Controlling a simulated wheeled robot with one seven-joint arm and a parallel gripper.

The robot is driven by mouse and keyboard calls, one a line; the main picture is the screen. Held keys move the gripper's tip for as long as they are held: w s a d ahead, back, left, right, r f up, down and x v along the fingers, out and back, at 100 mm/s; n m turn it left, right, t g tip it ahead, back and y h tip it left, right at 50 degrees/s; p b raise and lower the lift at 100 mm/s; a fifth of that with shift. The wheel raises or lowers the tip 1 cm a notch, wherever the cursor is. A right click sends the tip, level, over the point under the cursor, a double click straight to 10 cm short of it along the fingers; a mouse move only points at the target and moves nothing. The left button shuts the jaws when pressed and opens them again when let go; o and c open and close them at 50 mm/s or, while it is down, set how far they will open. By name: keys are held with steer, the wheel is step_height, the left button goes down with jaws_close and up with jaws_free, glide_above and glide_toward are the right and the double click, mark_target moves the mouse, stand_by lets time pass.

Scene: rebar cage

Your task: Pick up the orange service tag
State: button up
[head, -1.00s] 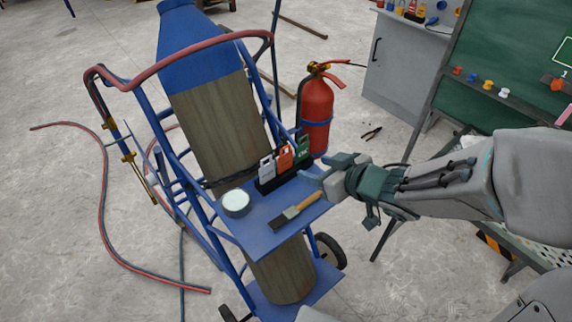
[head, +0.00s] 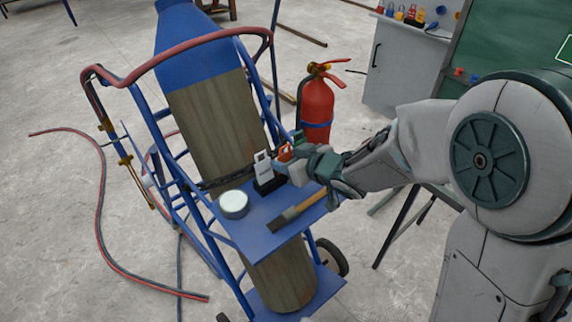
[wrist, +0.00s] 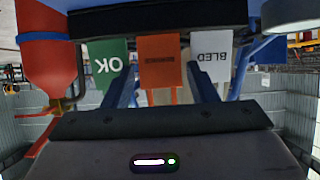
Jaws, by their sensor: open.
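The orange service tag (head: 285,153) stands upright in a black holder (head: 268,187) on the blue cart shelf, partly hidden by my gripper in the head view. In the wrist view, which is upside down, the orange tag (wrist: 161,55) shows between my two fingers. My gripper (head: 294,166) is open, with one finger on each side of the orange tag; I cannot tell whether they touch it. A white "BLED" tag (wrist: 209,58) and a green "OK" tag (wrist: 107,62) flank it in the same holder.
A round tin (head: 234,205) and a wooden-handled brush (head: 297,211) lie on the blue shelf (head: 262,236). A large gas cylinder (head: 215,110) stands behind, with the cart's red-wrapped rail (head: 180,55). A red fire extinguisher (head: 317,105) stands beyond.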

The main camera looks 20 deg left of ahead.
steer(key=shift+a, duration=0.2)
steer(key=shift+c, duration=0.3)
steer(key=c, duration=0.9)
steer(key=shift+a, duration=0.1)
step_height(320, 180, up, 10)
steer(key=p, duration=0.5)
steer(key=shift+w+f, duration=0.1)
steer(key=shift+w, duration=0.05)
steer(key=shift+c, duration=0.6)
